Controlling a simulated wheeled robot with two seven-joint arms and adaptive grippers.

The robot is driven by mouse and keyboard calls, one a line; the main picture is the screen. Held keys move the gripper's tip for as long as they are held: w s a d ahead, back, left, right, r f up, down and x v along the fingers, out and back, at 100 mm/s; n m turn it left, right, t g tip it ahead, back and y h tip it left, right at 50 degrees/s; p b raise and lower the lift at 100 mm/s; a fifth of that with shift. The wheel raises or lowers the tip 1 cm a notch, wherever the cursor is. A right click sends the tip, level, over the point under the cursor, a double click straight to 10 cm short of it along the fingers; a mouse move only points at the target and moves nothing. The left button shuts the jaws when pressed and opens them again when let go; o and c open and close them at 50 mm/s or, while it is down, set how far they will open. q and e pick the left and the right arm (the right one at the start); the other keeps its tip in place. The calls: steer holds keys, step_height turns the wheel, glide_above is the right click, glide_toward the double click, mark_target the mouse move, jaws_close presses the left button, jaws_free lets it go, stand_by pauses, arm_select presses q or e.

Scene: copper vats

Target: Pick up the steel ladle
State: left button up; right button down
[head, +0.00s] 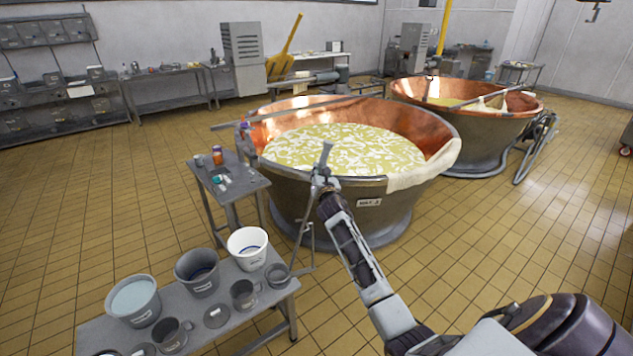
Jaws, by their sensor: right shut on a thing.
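My right gripper (322,182) reaches up from the lower right and is shut on the steel ladle. The ladle's thin grey handle (312,235) runs down from the fingers, in front of the near copper vat's side. Its grey bowl (278,275) appears low, at the right end of the front bench; I cannot tell whether it touches the bench. The fingers hide part of the handle. My left gripper is not in view.
The front bench (240,318) holds several buckets and mugs, including a white bucket (247,247). A small side table (237,186) with jars stands beside the near copper vat (400,205), full of curd. A second vat (480,135) stands behind. Tiled floor is clear at right.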

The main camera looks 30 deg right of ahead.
steer(key=shift+r, duration=5.05)
step_height(320, 180, up, 5)
steer(key=p, duration=0.5)
steer(key=shift+f, duration=0.2)
steer(key=shift+r, duration=1.1)
